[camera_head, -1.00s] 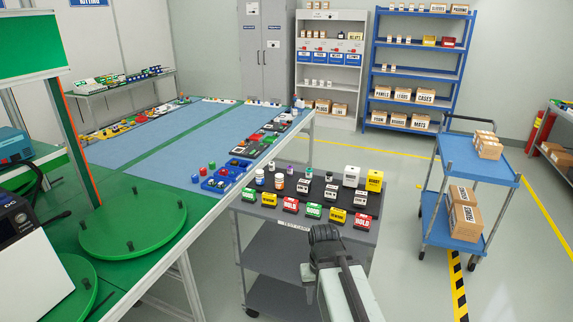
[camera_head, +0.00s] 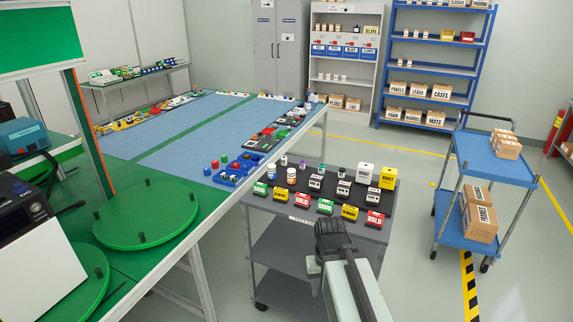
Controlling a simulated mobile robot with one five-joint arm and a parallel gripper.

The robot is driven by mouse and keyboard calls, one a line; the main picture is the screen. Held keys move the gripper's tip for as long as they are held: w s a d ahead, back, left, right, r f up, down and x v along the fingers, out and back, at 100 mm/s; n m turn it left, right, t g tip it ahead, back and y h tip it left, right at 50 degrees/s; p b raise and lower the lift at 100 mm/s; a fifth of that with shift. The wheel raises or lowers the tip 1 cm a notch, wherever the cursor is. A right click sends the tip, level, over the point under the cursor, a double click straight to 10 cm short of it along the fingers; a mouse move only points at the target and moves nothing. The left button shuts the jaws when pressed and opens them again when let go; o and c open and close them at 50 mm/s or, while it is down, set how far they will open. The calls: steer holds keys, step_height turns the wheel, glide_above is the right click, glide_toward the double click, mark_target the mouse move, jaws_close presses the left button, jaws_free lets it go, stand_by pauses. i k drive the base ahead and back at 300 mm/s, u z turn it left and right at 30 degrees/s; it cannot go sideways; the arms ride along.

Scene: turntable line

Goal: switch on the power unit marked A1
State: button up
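No A1 mark can be read in this view. A dark instrument box with a display (camera_head: 22,203) stands at the left edge, partly cut off, with a pale panel in front of it. A teal box with a dark front (camera_head: 23,136) sits behind it on the green bench. I cannot tell whether either is the power unit. My gripper (camera_head: 330,238) is at the lower middle, in front of the grey cart and apart from both boxes. Its fingers are dark and small, so I cannot tell whether they are open or shut. I see nothing held in it.
Green turntable discs with black pegs (camera_head: 146,214) lie on the bench at left. A grey cart (camera_head: 283,235) with labelled blocks and bottles stands at centre. A blue cart (camera_head: 487,160) with cartons stands at right. Open floor (camera_head: 415,270) lies between the carts.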

mark_target(39, 267)
steer(key=u, duration=1.8)
